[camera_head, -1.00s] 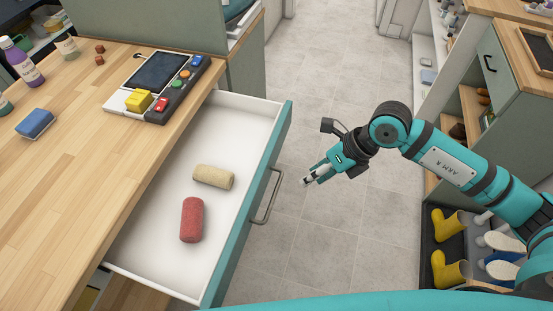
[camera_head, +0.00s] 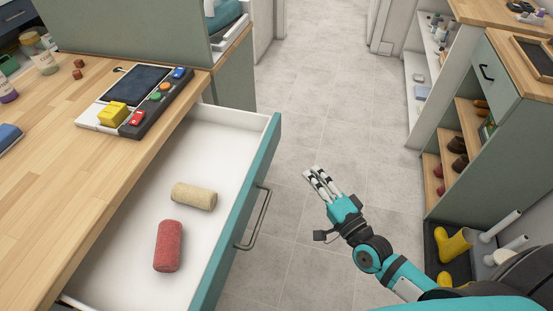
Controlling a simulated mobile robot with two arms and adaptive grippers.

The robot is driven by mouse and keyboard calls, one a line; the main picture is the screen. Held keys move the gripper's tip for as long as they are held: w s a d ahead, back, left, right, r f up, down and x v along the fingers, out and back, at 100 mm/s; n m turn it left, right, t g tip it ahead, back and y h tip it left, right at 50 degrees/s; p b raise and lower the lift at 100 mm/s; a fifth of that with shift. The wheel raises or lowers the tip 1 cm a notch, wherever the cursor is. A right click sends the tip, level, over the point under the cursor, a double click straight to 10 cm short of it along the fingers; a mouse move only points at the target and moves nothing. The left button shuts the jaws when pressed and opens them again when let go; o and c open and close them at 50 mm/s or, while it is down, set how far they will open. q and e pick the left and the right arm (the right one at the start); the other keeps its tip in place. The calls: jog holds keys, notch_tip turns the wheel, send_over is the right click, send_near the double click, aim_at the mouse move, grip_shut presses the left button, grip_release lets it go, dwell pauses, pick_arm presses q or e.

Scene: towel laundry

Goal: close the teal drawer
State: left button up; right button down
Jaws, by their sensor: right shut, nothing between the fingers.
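The teal drawer (camera_head: 243,210) stands pulled out from under the wooden counter, with its white inside showing. A metal bar handle (camera_head: 257,218) is on its teal front. A beige rolled towel (camera_head: 194,196) and a red rolled towel (camera_head: 168,246) lie in it, apart from each other. My right gripper (camera_head: 316,174) is shut and empty. It is over the floor to the right of the drawer front, apart from the handle, with its fingers pointing up and left in the picture. My left gripper is not in view.
The wooden counter (camera_head: 60,150) holds a device with a dark screen and coloured buttons (camera_head: 137,100). Grey tiled floor (camera_head: 330,100) is clear between the drawer and the right-hand shelves. Yellow boots (camera_head: 453,244) stand at the lower right.

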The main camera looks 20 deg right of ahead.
notch_tip(320, 180, down, 3)
jog(key=d+m+g+h, duration=0.1)
jog(key=m, duration=0.1)
jog(key=p, duration=0.1)
send_near(274, 146)
jog(key=w+d, duration=0.2)
jog(key=w, duration=0.1)
jog(key=shift+w+a+r+m+p, duration=0.15)
jog(key=shift+w+a+p, duration=0.1)
jog(key=shift+w+a, duration=0.35)
jog(key=shift+w+a+r+m+p, duration=0.15)
jog(key=shift+w+a+p, duration=0.15)
jog(key=shift+a, duration=0.55)
jog(key=shift+f, duration=0.1)
jog(key=shift+a, duration=0.15)
